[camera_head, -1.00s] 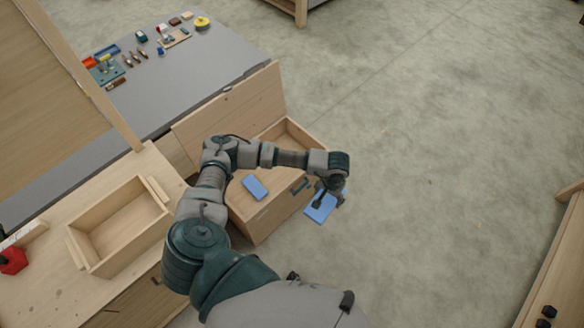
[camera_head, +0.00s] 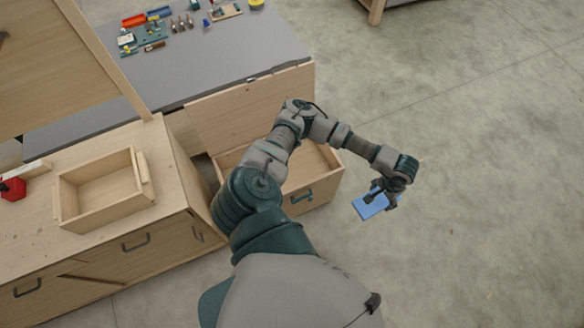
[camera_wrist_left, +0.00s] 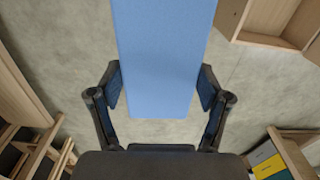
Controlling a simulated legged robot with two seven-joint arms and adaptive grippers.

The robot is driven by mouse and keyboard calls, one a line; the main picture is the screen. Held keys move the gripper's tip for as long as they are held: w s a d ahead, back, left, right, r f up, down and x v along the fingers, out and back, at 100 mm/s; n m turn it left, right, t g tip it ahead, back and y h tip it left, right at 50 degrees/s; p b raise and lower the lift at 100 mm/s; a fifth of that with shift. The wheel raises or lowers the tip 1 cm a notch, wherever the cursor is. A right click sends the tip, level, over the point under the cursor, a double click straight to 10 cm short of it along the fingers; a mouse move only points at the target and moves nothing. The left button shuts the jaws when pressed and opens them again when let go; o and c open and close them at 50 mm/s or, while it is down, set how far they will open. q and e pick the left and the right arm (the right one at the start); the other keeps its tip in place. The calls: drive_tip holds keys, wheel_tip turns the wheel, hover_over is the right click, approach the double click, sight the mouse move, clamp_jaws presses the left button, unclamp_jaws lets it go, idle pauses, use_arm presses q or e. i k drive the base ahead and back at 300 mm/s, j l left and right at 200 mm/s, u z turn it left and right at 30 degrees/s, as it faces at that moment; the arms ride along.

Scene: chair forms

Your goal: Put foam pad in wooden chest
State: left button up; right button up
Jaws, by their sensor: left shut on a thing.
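The blue foam pad (camera_head: 366,210) is held by my left gripper (camera_head: 384,190), over the floor to the right of the wooden chest (camera_head: 325,191). In the left wrist view the pad (camera_wrist_left: 165,50) runs up between the fingers of the gripper (camera_wrist_left: 161,88), which are at its two side edges. The chest stands on the floor with its lid (camera_head: 250,108) raised. My left arm crosses in front of the chest and hides part of its inside. My right gripper is not in view.
A workbench (camera_head: 40,235) with an open wooden tray (camera_head: 105,210) and a red object (camera_head: 13,189) is at left. A grey table (camera_head: 200,60) with small tools is behind the chest. The floor at right is clear.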

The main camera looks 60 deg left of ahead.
sight(294, 173)
drive_tip(key=i+u, duration=0.2)
drive_tip(key=u, duration=0.15)
drive_tip(key=i+u, duration=0.2)
drive_tip(key=u, duration=0.2)
drive_tip(key=i+u, duration=0.2)
drive_tip(key=u, duration=0.15)
